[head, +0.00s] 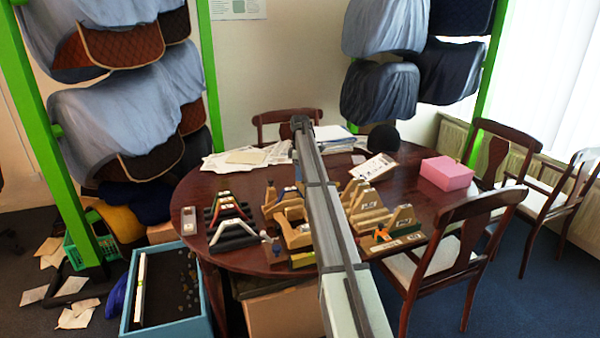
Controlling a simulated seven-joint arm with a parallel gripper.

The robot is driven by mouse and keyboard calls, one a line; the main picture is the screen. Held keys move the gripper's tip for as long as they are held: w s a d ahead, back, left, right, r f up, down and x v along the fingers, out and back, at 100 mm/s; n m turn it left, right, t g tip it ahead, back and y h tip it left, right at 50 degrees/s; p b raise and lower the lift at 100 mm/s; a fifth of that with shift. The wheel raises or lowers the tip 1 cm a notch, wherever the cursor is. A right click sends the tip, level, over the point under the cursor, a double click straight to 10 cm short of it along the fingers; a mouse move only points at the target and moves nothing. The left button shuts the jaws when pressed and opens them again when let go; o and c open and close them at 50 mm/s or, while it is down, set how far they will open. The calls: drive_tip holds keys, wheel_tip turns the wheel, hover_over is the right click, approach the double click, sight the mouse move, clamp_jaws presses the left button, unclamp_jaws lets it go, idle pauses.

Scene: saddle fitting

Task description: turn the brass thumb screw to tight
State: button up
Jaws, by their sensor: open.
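The brass thumb screw is too small to make out among the fittings on the round dark wooden table (190,215). Several wooden stepped stands (296,237) stand on the table on both sides of my arm. One stand at the right carries an orange piece (381,235). A small grey knob-like part (277,248) shows at the left edge of the nearest wooden stand. My long grey arm runs from the bottom edge up across the middle of the table and hides part of the stands. I cannot make out my gripper or its fingers.
Dark racks with coloured arched pieces (232,236) stand left of the wooden stands. A pink box (446,173) and papers (248,156) lie farther back. A blue-rimmed bin (207,300) is at the lower left. Chairs (455,240) crowd the right side.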

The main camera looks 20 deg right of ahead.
clamp_jaws()
idle(0.3)
